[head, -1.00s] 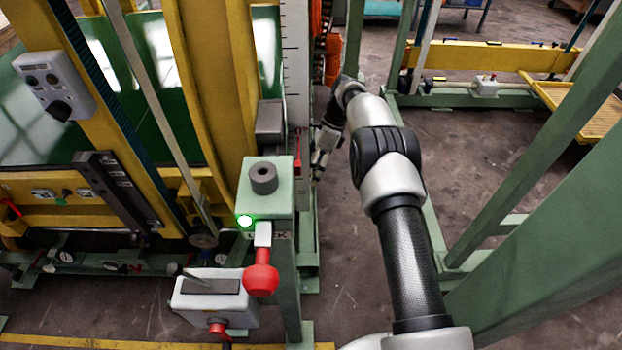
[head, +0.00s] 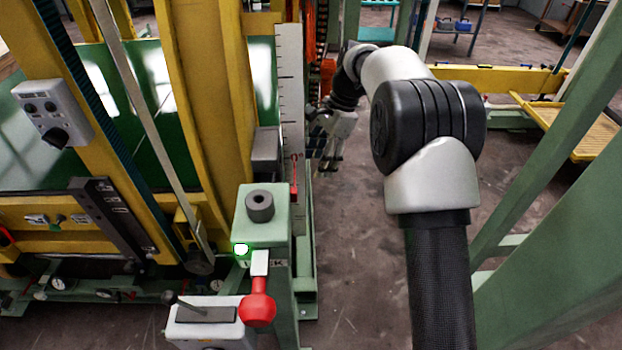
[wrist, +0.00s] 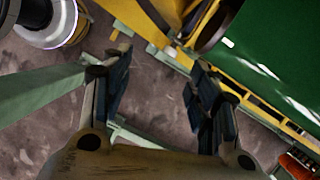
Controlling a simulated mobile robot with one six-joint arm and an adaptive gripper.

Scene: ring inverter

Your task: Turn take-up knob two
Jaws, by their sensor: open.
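I cannot tell which part is take-up knob two. My gripper (head: 328,163) is at the far end of my arm, right of the white scale post, open and empty. In the wrist view its two dark fingers (wrist: 160,62) are apart, with bare floor between them. No knob is between or touching the fingers.
A green post with a grey ring on top (head: 260,204) and a red ball lever (head: 257,310) stands in front. A grey control box (head: 54,112) is at the left. Green frame posts (head: 545,150) rise at the right. Floor (head: 350,265) is clear between.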

